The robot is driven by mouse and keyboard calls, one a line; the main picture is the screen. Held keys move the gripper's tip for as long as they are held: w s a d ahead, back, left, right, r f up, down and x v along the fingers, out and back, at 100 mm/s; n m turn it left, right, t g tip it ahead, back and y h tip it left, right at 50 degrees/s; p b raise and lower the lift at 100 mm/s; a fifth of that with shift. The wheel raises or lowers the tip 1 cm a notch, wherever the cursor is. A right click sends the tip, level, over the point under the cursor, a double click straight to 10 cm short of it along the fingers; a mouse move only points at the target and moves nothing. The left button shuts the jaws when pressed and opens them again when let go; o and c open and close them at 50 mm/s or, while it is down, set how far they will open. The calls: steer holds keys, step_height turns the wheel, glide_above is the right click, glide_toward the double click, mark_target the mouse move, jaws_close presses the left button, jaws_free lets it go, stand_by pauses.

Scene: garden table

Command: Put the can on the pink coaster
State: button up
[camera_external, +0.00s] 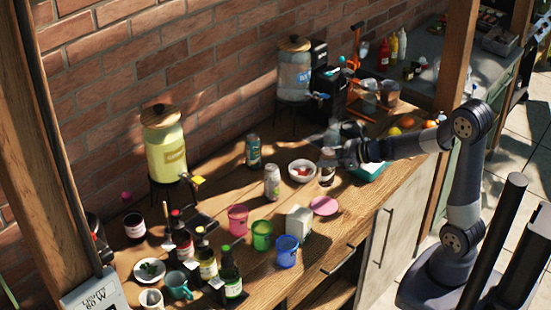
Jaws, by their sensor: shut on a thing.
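My gripper (329,158) is over the wooden table, at the end of my arm reaching in from the right. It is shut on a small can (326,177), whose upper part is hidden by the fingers. The held can looks upright, behind the pink coaster in the picture; I cannot tell if it touches the table. The round pink coaster (323,206) lies flat and bare near the table's front edge. Two other cans stand to the left: a pale one (272,183) and a teal one (253,151) farther back.
A white block-like box (298,221) and pink, green and blue cups (287,251) stand left of the coaster. A teal tray (370,170) lies under my arm. Drink dispensers (294,72) line the wall.

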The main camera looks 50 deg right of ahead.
mark_target(327, 181)
steer(key=shift+s+a+r+b, duration=0.15)
steer(key=shift+r+b, duration=0.15)
steer(key=shift+b, duration=0.75)
step_height(327, 181, down, 10)
steer(key=b, duration=0.3)
steer(key=shift+r, duration=0.2)
steer(key=shift+f+b, duration=0.15)
steer(key=shift+b, duration=0.2)
steer(key=o, duration=1.1)
steer(key=shift+o, duration=0.2)
